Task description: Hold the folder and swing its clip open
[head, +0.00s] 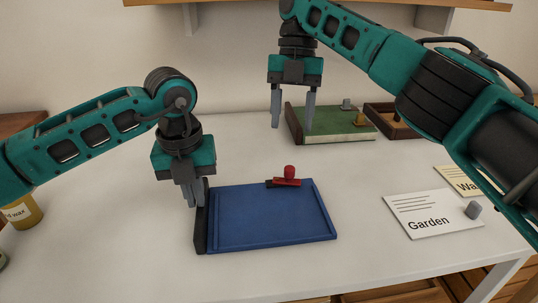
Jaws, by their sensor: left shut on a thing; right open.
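A blue folder (266,217) lies flat on the white table, with a thick black edge (201,230) on its left side. Its clip (284,182), dark and red with a round red knob, lies along the far edge of the folder. My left gripper (195,203) points down at the folder's left side and is shut on its black edge, near the far corner. The exact contact is partly hidden by the fingers. My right gripper (294,124) is open and empty, fingers down, behind the folder near the green book, apart from the clip.
A green book (333,123) with small grey and brass pieces lies at the back, beside a brown wooden tray (388,126). A yellow jar (24,213) stands left. Table in front is clear.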

